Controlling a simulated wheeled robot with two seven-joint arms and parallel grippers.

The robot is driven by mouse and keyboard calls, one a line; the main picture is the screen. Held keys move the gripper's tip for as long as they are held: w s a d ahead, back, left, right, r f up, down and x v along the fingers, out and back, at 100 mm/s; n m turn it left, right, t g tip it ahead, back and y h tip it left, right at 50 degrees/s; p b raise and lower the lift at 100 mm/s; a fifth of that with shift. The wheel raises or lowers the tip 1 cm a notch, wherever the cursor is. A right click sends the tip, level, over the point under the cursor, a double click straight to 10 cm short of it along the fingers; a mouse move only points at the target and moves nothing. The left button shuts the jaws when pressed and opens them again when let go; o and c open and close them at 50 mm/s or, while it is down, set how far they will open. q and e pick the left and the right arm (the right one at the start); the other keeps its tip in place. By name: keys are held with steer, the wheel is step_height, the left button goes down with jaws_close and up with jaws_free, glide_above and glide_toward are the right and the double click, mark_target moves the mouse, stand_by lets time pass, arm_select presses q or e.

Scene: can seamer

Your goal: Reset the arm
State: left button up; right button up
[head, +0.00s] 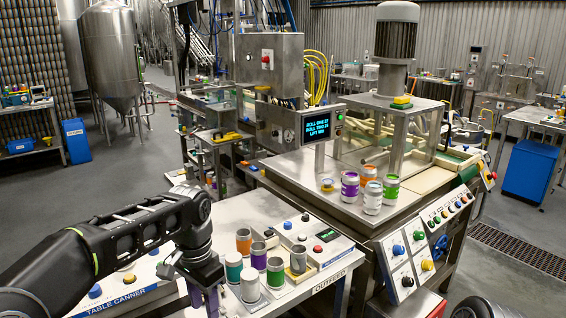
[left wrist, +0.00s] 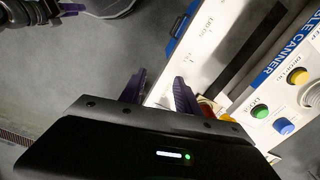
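More cans, such as an orange-labelled one (head: 373,197), stand on the steel seamer table (head: 300,180). A display (head: 321,124) stands behind.

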arm_select(q)
steer(key=w+d+f+n+t+h, duration=0.1)
steer(key=w+d+f+t+h, duration=0.15)
steer(key=w+d+f, duration=0.35)
steer(key=s+d+f+n+t+h, duration=0.1)
steer(key=s+d+f+n+h, duration=0.25)
steer(key=f, duration=0.75)
steer(key=s+f+n+g+y, duration=0.1)
steer(key=s+f+n, duration=0.1)
steer(key=s+f, duration=0.8)
steer(key=s+f+n+g, duration=0.2)
steer(key=s+f, duration=0.9)
steer(key=s, duration=0.8)
steer(key=shift+n+y, duration=0.4)
steer(key=shift+n, duration=0.05)
arm_select(e)
steer(key=shift+s, duration=0.2)
arm_select(q)
steer(key=shift+a, duration=0.1)
